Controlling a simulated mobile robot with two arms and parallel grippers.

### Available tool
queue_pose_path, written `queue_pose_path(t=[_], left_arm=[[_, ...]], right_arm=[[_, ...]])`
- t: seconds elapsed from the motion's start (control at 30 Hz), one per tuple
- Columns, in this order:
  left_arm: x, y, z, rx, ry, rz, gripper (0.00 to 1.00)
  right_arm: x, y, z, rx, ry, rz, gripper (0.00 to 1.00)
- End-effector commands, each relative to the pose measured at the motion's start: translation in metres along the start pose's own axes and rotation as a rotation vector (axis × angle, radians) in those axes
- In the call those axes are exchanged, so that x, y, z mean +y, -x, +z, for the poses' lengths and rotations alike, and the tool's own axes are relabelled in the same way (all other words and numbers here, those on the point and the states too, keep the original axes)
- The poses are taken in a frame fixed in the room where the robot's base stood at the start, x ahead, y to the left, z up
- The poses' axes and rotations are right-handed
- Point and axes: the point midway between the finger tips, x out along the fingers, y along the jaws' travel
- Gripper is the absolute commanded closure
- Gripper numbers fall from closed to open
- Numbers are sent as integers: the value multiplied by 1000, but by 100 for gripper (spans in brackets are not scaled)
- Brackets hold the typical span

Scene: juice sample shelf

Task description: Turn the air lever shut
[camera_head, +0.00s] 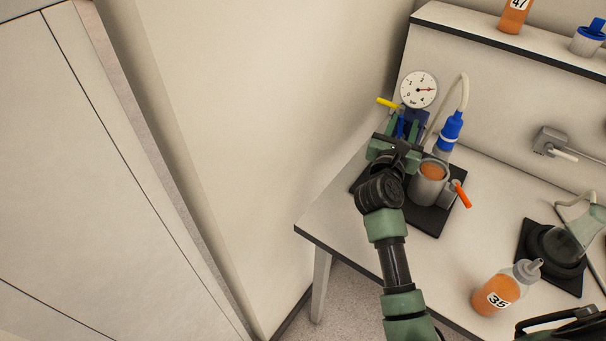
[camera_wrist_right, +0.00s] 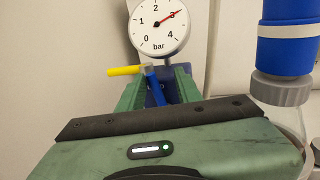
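A yellow lever (camera_head: 388,103) points left just below the round pressure gauge (camera_head: 419,89); I take it for the air lever. In the right wrist view the yellow lever (camera_wrist_right: 125,71) lies roughly level, and the gauge (camera_wrist_right: 160,26) needle points near 3 bar. My right gripper (camera_head: 405,121) is just in front of the blue fitting under the gauge. In the wrist view its green fingers (camera_wrist_right: 160,82) stand apart, with blue parts showing in the gap. I cannot tell whether they touch anything. My left gripper is not in view.
A metal cup (camera_head: 430,186) of orange liquid with an orange handle (camera_head: 461,194) stands right of my wrist on a black mat. A blue-capped hose (camera_head: 450,131) rises behind it. A bottle labelled 35 (camera_head: 497,292) stands at the front. The wall is close on the left.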

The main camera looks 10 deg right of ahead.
Motion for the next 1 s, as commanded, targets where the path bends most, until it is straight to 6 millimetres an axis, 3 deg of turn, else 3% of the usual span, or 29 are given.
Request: queue_pose_path(t=[0.2, 0.37, 0.53, 0.7, 0.83, 1.0], left_arm=[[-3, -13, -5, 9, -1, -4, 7], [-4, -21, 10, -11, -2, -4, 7], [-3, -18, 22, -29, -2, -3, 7], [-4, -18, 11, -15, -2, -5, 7], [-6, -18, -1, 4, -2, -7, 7], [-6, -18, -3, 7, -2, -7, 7]], right_arm=[[1, 45, -4, 4, 3, 1, 66], [1, 77, -4, 4, 5, 0, 66], [10, 86, 30, -150, 176, 65, 66], [26, 102, 56, -301, 359, 136, 66], [41, 118, 71, -412, 505, 194, 66], [63, 142, 81, -549, 701, 273, 66]])
